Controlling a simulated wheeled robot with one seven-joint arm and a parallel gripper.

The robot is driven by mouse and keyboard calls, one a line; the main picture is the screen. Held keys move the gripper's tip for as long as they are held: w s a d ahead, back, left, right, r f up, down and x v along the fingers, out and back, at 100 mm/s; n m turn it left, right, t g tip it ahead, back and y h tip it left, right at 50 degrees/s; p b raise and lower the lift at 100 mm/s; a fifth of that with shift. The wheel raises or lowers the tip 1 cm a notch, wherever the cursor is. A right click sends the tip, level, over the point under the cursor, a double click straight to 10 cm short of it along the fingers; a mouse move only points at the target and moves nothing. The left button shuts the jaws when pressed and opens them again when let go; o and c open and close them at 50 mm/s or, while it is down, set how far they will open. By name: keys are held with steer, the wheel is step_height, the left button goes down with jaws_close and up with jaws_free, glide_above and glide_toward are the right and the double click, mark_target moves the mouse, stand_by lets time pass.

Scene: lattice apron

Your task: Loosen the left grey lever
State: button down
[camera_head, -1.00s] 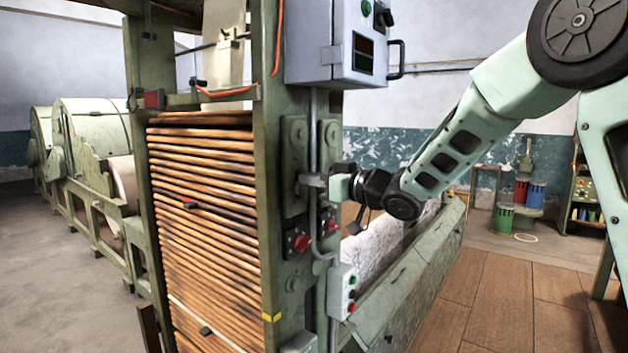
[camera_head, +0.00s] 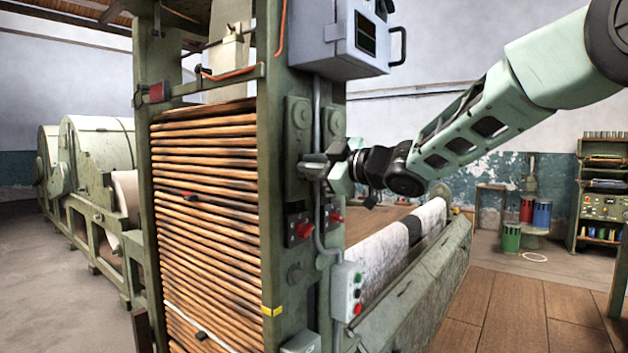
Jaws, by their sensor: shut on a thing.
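The left grey lever (camera_head: 312,168) is on the front post of the green machine frame, below a round boss on a plate. My gripper (camera_head: 326,170) reaches in from the right at the lever. It is shut on the lever, and its fingers and pale green body hide part of it. The gripper looks tilted about the wrist axis. The lever's exact angle is hard to tell at this size.
Red knobs (camera_head: 303,230) sit below the lever, beside a bent grey conduit (camera_head: 319,215). A push-button box (camera_head: 346,291) is lower down. A trough (camera_head: 420,285) with a pale roll runs below my arm.

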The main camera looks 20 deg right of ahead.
steer(key=shift+s+a+f+n+b, duration=0.1)
steer(key=shift+f+n+b, duration=0.1)
steer(key=shift+n+b, duration=0.6)
steer(key=shift+s+a+f+n+b, duration=0.1)
steer(key=shift+f+n+b, duration=0.1)
steer(key=shift+n+b, duration=0.55)
steer(key=c, duration=1.5)
jaws_free()
steer(key=shift+r, duration=0.1)
steer(key=shift+o, duration=0.2)
steer(key=b+v, duration=0.2)
steer(key=v, duration=1.5)
steer(key=shift+d, duration=0.15)
